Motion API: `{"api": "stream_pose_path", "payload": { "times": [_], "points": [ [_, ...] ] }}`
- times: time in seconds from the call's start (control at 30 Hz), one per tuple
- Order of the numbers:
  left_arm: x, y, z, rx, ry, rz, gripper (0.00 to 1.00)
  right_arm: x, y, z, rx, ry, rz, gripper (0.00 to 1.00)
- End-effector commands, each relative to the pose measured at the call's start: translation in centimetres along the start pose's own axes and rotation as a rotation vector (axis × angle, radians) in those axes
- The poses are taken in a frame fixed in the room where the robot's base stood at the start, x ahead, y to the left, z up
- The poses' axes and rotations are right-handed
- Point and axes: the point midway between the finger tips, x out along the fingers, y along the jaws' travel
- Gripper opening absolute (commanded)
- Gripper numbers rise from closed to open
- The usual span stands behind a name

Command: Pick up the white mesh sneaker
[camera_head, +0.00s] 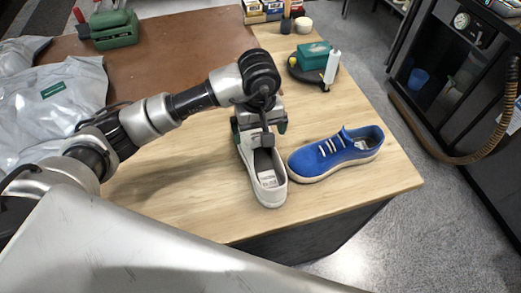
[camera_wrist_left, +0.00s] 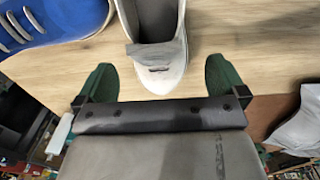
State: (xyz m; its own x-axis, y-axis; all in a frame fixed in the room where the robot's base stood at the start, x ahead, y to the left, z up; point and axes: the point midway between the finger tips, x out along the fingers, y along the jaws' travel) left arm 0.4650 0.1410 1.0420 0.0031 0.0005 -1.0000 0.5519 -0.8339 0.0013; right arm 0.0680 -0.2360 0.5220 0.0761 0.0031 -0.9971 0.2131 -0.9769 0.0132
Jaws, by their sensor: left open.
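The white mesh sneaker (camera_head: 271,195) stands upright on the wooden table, with its heel toward the front edge. My left gripper (camera_head: 258,124) is over its toe end and hides part of it. In the left wrist view, the two green fingers of the gripper (camera_wrist_left: 157,76) are spread wide, one on each side of the sneaker toe (camera_wrist_left: 160,80). There are gaps between the fingers and the shoe. My right gripper is not in view.
A blue sneaker (camera_head: 338,153) sits just right of the white one, and its edge shows in the left wrist view (camera_wrist_left: 55,22). A dark round tray (camera_head: 299,72) with a teal box (camera_head: 314,55) and white bottle (camera_head: 332,68) is farther back. Grey plastic bags (camera_head: 55,98) lie left.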

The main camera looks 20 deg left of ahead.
Motion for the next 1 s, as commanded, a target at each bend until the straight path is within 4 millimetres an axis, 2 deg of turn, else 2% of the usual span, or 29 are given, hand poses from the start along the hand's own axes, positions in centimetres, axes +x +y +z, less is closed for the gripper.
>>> {"api": "stream_pose_path", "payload": {
  "times": [0.27, 0.4, 0.7, 1.0],
  "points": [
    [3.0, 0.4, 0.3, -0.002, -0.005, -0.003, 1.00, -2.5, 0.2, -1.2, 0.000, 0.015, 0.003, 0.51],
    [4.8, 0.4, 0.2, -0.001, -0.003, -0.002, 1.00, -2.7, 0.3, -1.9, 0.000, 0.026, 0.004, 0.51],
    [5.3, 0.4, 0.1, 0.000, 0.001, 0.000, 0.98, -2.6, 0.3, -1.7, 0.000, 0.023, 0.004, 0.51],
    [5.3, 0.4, 0.1, 0.000, 0.001, 0.000, 0.53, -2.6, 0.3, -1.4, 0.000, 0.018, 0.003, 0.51]
  ]
}}
